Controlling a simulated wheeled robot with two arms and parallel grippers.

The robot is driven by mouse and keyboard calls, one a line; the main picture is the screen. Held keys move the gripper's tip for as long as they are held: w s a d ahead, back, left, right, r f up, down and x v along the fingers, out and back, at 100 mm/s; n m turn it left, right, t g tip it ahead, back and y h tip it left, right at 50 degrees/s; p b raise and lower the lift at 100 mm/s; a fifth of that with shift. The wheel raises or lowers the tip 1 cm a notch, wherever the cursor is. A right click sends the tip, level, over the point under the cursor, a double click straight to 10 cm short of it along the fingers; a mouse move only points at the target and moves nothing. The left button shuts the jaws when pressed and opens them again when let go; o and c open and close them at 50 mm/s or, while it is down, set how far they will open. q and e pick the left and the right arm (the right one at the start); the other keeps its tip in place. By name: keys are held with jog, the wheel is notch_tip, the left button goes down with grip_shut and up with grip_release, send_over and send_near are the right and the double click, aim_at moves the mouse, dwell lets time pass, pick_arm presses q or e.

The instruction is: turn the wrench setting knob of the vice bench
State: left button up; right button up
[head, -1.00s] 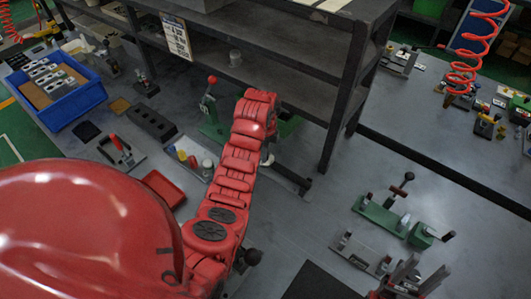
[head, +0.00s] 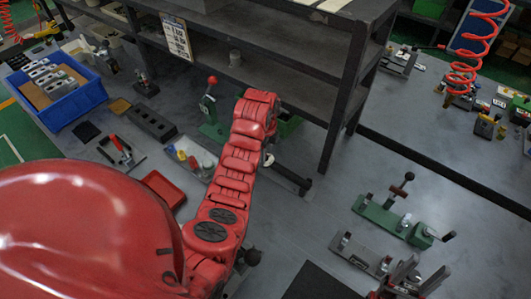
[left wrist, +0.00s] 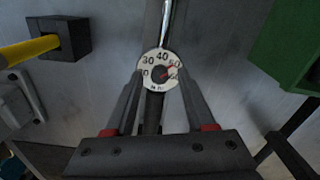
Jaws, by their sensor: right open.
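A dark bar (head: 292,178) shows just right of the arm's end. My right gripper (head: 418,279) is open and empty at the bottom right.
A green fixture (head: 397,217) with a black-knobbed lever stands above my right gripper. A dark shelf rack (head: 325,150) rises close behind my left arm. In the left wrist view a black block with a yellow handle (left wrist: 30,48) lies left and a green part (left wrist: 290,45) right.

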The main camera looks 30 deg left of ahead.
pick_arm(q)
notch_tip(320, 180, up, 7)
jog(key=p, duration=0.5)
jog(key=shift+f, duration=0.2)
notch_tip(320, 180, up, 11)
jog(key=p, duration=0.3)
jog(key=shift+s+p, duration=0.2)
jog(key=shift+p, duration=0.15)
jog(key=shift+f, duration=0.15)
